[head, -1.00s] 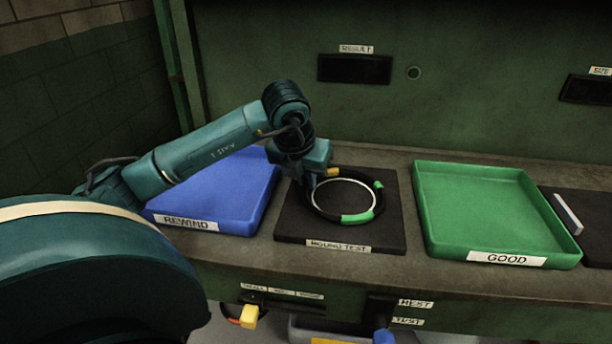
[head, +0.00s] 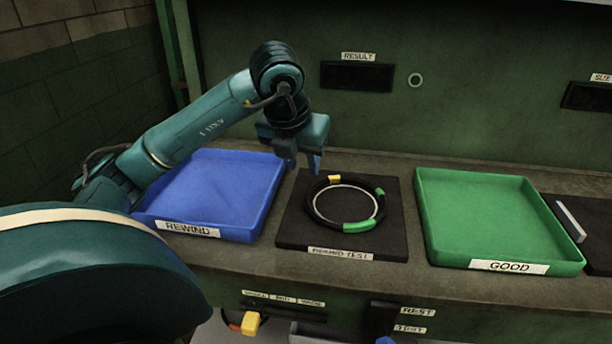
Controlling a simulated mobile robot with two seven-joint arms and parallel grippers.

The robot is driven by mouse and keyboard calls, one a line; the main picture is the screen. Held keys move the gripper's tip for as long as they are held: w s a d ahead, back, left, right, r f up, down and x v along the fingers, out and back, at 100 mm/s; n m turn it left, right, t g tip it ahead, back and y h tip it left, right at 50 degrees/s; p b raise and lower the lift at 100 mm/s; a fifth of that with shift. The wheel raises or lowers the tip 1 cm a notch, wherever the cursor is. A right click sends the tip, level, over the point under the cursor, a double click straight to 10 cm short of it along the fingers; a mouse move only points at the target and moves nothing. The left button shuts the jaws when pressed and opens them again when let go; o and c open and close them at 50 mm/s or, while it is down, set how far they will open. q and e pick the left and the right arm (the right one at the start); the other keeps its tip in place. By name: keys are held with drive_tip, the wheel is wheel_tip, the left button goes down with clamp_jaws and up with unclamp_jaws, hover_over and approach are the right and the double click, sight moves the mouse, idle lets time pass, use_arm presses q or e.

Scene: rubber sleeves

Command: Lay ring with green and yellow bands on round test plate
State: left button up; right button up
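The black ring with green and yellow bands (head: 357,227) lies flat on the dark round test plate (head: 303,235). Two green bands show, at its front and right, and one yellow band at its back left. A thin white circle shows inside the ring's opening. My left gripper (head: 304,163) hangs above the plate's back left edge, up and to the left of the ring and apart from it. Its two fingers are spread and nothing is between them. My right gripper is not in view.
The blue REWIND tray (head: 262,215) stands left of the plate and looks empty. The green GOOD tray (head: 430,222) stands to the right, also empty. Beyond it lies another dark plate with a pale upright bar (head: 571,222). The RESULT display (head: 357,76) on the back panel is dark.

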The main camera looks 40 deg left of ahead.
use_arm(q)
drive_tip(key=v, duration=0.4)
drive_tip(key=shift+s+r, duration=0.1)
drive_tip(key=shift+r, duration=0.2)
idle(0.3)
